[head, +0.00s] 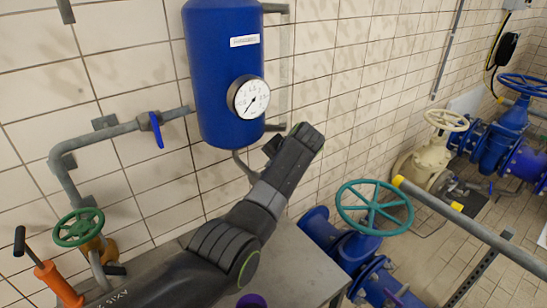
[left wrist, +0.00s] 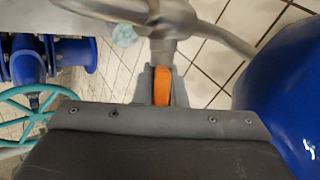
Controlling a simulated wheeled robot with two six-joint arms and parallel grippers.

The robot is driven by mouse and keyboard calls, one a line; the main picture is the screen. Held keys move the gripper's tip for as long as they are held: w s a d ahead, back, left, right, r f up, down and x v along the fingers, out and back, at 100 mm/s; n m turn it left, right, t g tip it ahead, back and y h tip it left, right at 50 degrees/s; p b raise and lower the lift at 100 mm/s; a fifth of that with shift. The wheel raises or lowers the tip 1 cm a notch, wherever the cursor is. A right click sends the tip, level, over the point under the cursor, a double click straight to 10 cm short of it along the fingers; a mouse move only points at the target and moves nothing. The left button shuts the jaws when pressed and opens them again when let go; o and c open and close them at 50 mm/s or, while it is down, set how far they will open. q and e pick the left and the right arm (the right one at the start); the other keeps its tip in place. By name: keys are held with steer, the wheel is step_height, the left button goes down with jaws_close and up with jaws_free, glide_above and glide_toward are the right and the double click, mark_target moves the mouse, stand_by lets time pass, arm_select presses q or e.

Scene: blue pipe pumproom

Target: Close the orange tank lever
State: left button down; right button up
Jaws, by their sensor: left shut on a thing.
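The orange tank lever (left wrist: 162,86) shows in the left wrist view, just below a grey metal valve fitting (left wrist: 163,48) on the pipe. My left gripper (left wrist: 162,92) is shut on the lever, with one finger on either side of it. In the head view my left gripper (head: 272,146) is beneath and to the right of the blue tank (head: 222,75), and the lever is hidden there by the gripper and wrist. The tank's blue side (left wrist: 285,90) fills the right of the left wrist view. My right gripper is in neither view.
A round gauge (head: 249,97) is on the tank. A pipe with a blue lever (head: 156,130) joins the tank at left. A green handwheel (head: 78,227) is at lower left.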

arm_select(q)
steer(key=shift+a+r+m+g+h+p, duration=0.2)
steer(key=shift+m+g+h+p, duration=0.15)
steer(key=shift+h+p, duration=0.35)
steer(key=shift+d+f+m+g+h, duration=0.1)
steer(key=shift+f+m+g+h, duration=0.15)
steer(key=shift+g+h, duration=0.25)
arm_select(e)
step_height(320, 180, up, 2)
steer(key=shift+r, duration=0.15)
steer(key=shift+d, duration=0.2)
arm_select(q)
steer(key=c, duration=1.5)
jaws_free()
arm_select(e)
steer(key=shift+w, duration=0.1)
arm_select(q)
steer(key=shift+r, duration=0.15)
